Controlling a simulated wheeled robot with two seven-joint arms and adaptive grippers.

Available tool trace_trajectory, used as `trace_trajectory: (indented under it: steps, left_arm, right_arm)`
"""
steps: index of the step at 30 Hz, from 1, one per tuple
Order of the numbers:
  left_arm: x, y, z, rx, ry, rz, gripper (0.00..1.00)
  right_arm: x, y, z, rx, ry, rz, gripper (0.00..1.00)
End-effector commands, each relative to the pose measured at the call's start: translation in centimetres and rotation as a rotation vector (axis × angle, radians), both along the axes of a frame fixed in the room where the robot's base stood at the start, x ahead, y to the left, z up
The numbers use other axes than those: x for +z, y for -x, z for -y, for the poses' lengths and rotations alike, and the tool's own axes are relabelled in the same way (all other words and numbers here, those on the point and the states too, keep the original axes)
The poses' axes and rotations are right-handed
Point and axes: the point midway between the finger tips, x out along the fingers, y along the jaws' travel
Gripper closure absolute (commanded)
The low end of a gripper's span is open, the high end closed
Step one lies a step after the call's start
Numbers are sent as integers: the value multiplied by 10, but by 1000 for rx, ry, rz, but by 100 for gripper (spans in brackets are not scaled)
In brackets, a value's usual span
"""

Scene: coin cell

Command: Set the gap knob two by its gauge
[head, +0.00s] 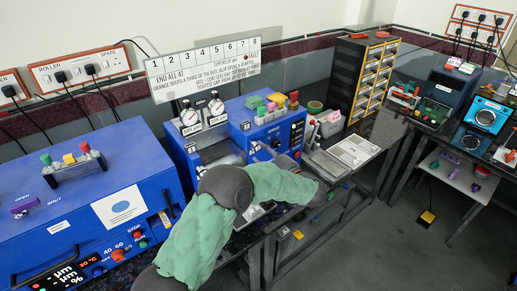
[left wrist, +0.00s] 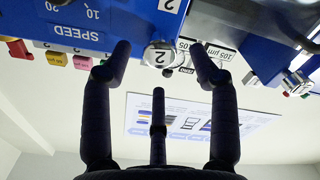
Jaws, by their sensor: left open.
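Gap knob two, a silver round knob marked 2 (left wrist: 158,57), shows between the fingertips of my left gripper (left wrist: 161,50) in the left wrist view. The fingers are spread, one on either side of the knob; I cannot tell whether they touch it. A gauge with a tag reading 105 µm (left wrist: 222,52) is just beside the right fingertip. In the head view two round white dials, one on the left (head: 189,117) and one on the right (head: 216,107), stand on the blue roller machine (head: 232,113). My left arm hides the knob there, and the dial readings are too small to read.
A sign with numbers and writing (head: 203,68) stands behind the machine. A large blue oven-like box (head: 90,195) is at the left. Coloured buttons (head: 271,107) sit on top of the machine. A tray with a white card (head: 353,150) and a drawer cabinet (head: 372,75) lie to the right.

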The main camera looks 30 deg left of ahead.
Motion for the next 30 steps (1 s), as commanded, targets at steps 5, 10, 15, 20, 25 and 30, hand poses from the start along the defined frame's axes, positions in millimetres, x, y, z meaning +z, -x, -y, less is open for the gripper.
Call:
trace_trajectory:
  steps: [5, 10, 15, 20, 25, 30]
  left_arm:
    - [0, 13, 35, -4, -1, 0, 40]
    - [1, 24, 59, -2, -1, 1, 40]
    - [0, 29, 71, -1, -1, 0, 40]
    - [0, 31, 73, 1, -1, 1, 40]
    - [0, 30, 73, 1, -1, 1, 40]
    - [0, 30, 73, 1, -1, 0, 40]
  right_arm:
    - [0, 0, 0, 0, 0, 0, 60]
    - [0, 0, 0, 0, 0, 0, 60]
    - [0, 0, 0, 0, 0, 0, 60]
    - [0, 0, 0, 0, 0, 0, 60]
    - [0, 0, 0, 0, 0, 0, 60]
    - [0, 0, 0, 0, 0, 0, 60]
